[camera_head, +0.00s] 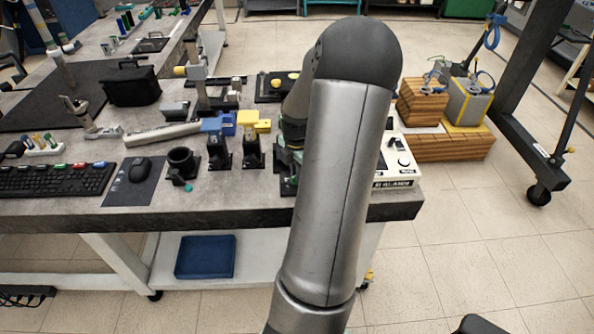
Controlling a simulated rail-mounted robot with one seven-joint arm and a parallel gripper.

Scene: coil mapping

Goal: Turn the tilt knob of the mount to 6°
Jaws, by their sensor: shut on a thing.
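My arm fills the middle of the camera_head view and reaches down to the bench. My gripper (291,146) shows only in part behind the forearm, low over a grey-green mount (283,160) on a dark base near the front edge. The gripper is shut at the mount, on what appears to be its tilt knob. The fingertips, the knob and its angle marks are hidden, so I cannot read the tilt.
Left of the mount stand a yellow-topped mount (253,142), a blue-topped mount (217,150) and a black ring holder (182,164). A white control box (402,163) is close on the right. A mouse (140,169) and keyboard (55,180) lie farther left.

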